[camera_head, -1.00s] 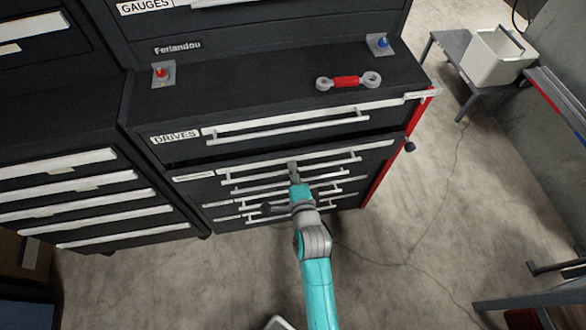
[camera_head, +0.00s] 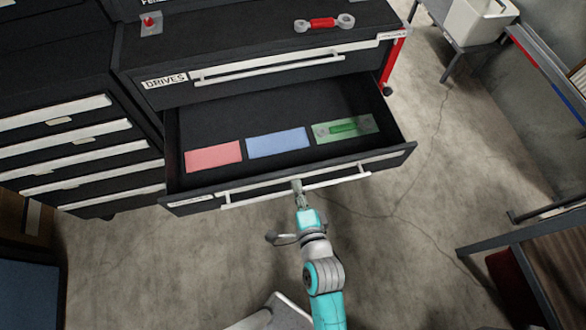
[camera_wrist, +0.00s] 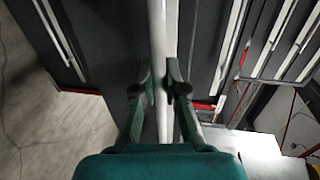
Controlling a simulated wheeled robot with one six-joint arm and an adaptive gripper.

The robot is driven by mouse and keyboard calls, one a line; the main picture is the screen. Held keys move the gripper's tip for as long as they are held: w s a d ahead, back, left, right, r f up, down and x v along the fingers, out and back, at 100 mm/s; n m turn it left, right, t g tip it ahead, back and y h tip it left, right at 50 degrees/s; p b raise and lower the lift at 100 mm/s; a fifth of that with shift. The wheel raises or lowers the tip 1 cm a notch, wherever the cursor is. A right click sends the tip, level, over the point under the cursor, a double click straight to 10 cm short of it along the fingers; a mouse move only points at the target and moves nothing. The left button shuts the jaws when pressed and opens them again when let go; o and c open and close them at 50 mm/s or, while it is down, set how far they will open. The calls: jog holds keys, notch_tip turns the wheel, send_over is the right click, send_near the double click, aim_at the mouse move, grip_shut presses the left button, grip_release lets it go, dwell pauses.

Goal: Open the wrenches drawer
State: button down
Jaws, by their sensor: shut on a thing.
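The drawer below the DRIVES drawer stands pulled out; its dark floor (camera_head: 225,122) shows in the head view. Its small front label (camera_head: 191,201) is too blurred to read. My gripper (camera_head: 297,187) is shut on the drawer's pale bar handle (camera_head: 343,180), near its middle. The wrist view shows both fingers (camera_wrist: 160,90) closed on either side of the handle bar (camera_wrist: 158,45). Inside the drawer lie a red mat (camera_head: 213,157), a blue mat (camera_head: 278,142) and a green mat (camera_head: 363,124). A green-handled wrench (camera_head: 343,127) lies on the green mat.
The DRIVES drawer (camera_head: 300,75) above is shut. A red-handled wrench (camera_head: 322,23) lies on the cabinet top, near a bracket with a red knob (camera_head: 149,22). Another drawer cabinet (camera_head: 80,150) stands at left. A white bin (camera_head: 478,22) is at upper right. Floor (camera_head: 420,210) to the right is clear.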

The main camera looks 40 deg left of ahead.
jog(key=shift+f+v, duration=0.15)
jog(key=shift+v, duration=0.65)
jog(key=shift+f+v, duration=0.15)
jog(key=shift+v, duration=0.6)
jog(key=c, duration=1.2)
grip_release()
jog(key=v, duration=1.2)
jog(key=shift+d, duration=0.1)
